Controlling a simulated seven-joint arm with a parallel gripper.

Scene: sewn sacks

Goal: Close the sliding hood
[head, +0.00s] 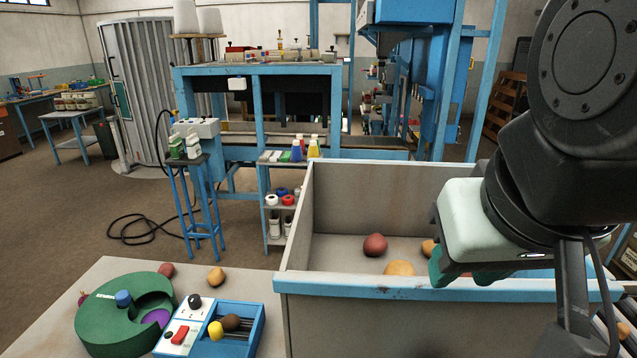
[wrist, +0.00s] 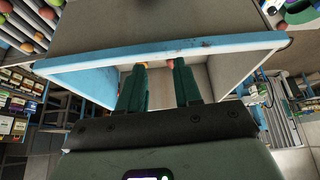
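A green rounded housing (head: 112,325) stands at the left of the table in the head view. It has a blue knob (head: 123,298) on top and a cut-out showing a purple disc (head: 156,318). It may be the sliding hood, but I cannot tell for sure. My gripper (head: 440,268) hangs over the near rim of a large grey bin on the right, well away from the green housing. In the wrist view, its two green fingers (wrist: 159,65) are apart with nothing between them. In the head view, the white gripper body partly hides the fingers.
The grey bin (head: 440,307) has a blue rim and holds several round fruits, including a red one (head: 375,245). A blue-and-white control box (head: 190,335) with a red switch and knobs sits beside the green housing. Loose round fruits (head: 216,277) lie behind it.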

